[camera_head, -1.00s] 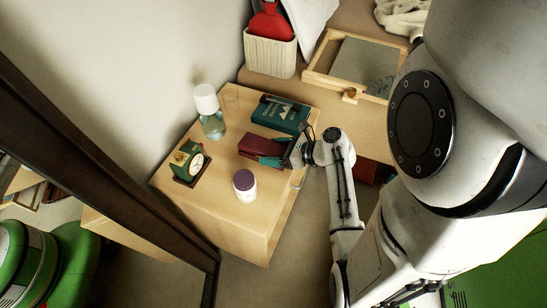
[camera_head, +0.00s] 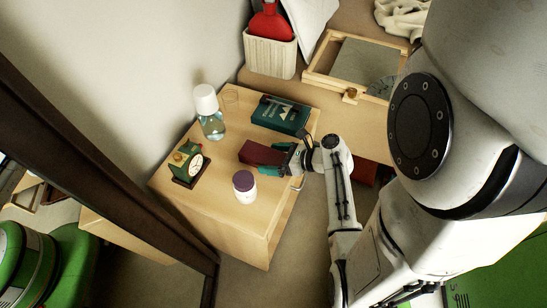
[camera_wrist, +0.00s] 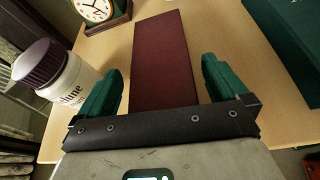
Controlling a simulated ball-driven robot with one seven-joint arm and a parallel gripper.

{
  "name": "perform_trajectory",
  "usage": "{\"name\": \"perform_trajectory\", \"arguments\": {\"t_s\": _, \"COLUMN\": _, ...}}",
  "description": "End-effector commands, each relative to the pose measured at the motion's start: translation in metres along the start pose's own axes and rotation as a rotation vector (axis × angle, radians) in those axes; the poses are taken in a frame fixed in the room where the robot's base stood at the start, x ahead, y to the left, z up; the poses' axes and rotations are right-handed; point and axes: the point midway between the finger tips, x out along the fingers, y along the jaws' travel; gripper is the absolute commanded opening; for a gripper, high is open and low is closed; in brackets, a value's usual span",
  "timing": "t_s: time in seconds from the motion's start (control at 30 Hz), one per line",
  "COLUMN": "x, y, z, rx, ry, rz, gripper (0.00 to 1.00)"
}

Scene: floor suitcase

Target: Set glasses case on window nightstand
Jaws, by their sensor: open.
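The dark red glasses case (camera_head: 262,153) lies on the light wood nightstand (camera_head: 222,208), near its right edge. In the wrist view the case (camera_wrist: 161,62) stretches away from my gripper, with its near end between the fingers. My gripper (camera_head: 277,170) is at the right edge of the nightstand, at the near end of the case. In the wrist view its two green fingers (camera_wrist: 162,92) are open, one on each side of the case, with a gap showing on both sides. The lower part of the case's near end is hidden by the gripper body.
A white jar with a purple lid (camera_head: 244,187) stands close to my gripper. A small green clock (camera_head: 188,163), a clear bottle with a white cap (camera_head: 210,112) and a teal book (camera_head: 281,114) are also on the nightstand. A wooden tray (camera_head: 358,67) lies beyond.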

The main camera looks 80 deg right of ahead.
Motion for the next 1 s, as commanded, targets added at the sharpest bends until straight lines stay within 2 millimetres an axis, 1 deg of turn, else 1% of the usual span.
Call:
{"name": "perform_trajectory", "arguments": {"t_s": 0.07, "x": -0.002, "y": 0.0, "z": 0.002, "rx": 0.0, "ry": 0.0, "rz": -0.001, "gripper": 1.0}}
{"name": "perform_trajectory", "arguments": {"t_s": 0.17, "x": -0.012, "y": 0.0, "z": 0.002, "rx": 0.001, "ry": 0.0, "rz": -0.002, "gripper": 1.0}}
{"name": "perform_trajectory", "arguments": {"t_s": 0.27, "x": -0.029, "y": 0.0, "z": 0.003, "rx": 0.0, "ry": 0.001, "rz": -0.003, "gripper": 1.0}}
{"name": "perform_trajectory", "arguments": {"t_s": 0.5, "x": -0.079, "y": 0.0, "z": 0.003, "rx": 0.0, "ry": 0.0, "rz": -0.002, "gripper": 1.0}}
{"name": "perform_trajectory", "arguments": {"t_s": 0.6, "x": -0.096, "y": 0.0, "z": 0.002, "rx": 0.0, "ry": 0.001, "rz": -0.001, "gripper": 1.0}}
{"name": "perform_trajectory", "arguments": {"t_s": 0.7, "x": -0.108, "y": 0.0, "z": 0.002, "rx": 0.0, "ry": 0.0, "rz": -0.001, "gripper": 1.0}}
{"name": "perform_trajectory", "arguments": {"t_s": 0.83, "x": -0.118, "y": 0.0, "z": 0.002, "rx": -0.001, "ry": 0.0, "rz": 0.0, "gripper": 1.0}}
{"name": "perform_trajectory", "arguments": {"t_s": 1.0, "x": -0.121, "y": 0.0, "z": 0.001, "rx": -0.001, "ry": 0.0, "rz": 0.0, "gripper": 1.0}}
